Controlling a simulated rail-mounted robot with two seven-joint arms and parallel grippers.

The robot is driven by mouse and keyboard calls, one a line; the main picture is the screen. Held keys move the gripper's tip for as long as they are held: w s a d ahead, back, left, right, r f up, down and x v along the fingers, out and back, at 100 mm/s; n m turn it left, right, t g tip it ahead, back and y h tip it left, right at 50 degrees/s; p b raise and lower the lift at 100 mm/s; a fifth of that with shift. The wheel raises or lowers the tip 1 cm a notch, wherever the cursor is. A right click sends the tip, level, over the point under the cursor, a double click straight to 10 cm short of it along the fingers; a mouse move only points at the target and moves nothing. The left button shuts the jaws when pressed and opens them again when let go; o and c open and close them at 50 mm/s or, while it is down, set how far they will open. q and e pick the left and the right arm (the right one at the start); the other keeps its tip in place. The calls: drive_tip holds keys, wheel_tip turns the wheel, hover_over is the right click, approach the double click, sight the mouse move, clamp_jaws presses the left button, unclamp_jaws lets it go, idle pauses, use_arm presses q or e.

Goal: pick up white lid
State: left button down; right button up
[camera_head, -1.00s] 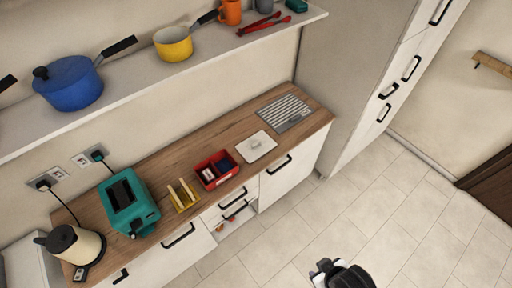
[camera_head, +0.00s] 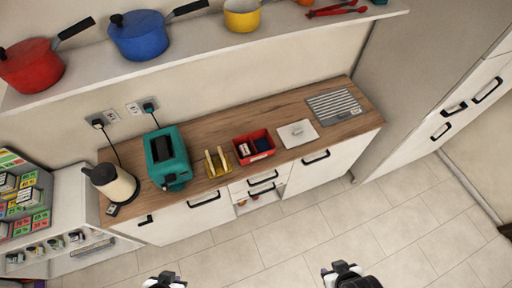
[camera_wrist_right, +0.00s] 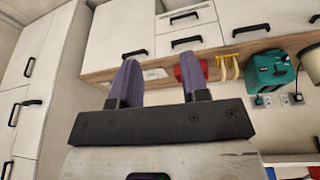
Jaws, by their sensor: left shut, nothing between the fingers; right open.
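The white lid (camera_head: 298,133) is a flat, near-square piece with a small handle on top. It lies on the wooden counter (camera_head: 230,120), between the red box and the grey slatted rack. In the right wrist view a pale flat shape by the red box may be the lid, but I cannot tell. My left gripper (camera_head: 164,280) is at the bottom edge of the head view, shut and empty. My right gripper (camera_head: 342,270) is also low in the head view, above the floor. Its two purple fingers (camera_wrist_right: 160,82) stand apart with nothing between them. Both grippers are well away from the lid.
The counter also holds a red box (camera_head: 254,147), a yellow rack (camera_head: 217,163), a teal toaster (camera_head: 167,158), a kettle (camera_head: 112,182) and a grey slatted rack (camera_head: 335,105). A shelf with pots (camera_head: 138,35) hangs above. The tiled floor (camera_head: 290,232) in front is clear.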

drive_tip(key=shift+o, duration=0.3)
drive_tip(key=o, duration=0.9)
drive_tip(key=shift+a, duration=0.15)
drive_tip(key=shift+w, duration=0.1)
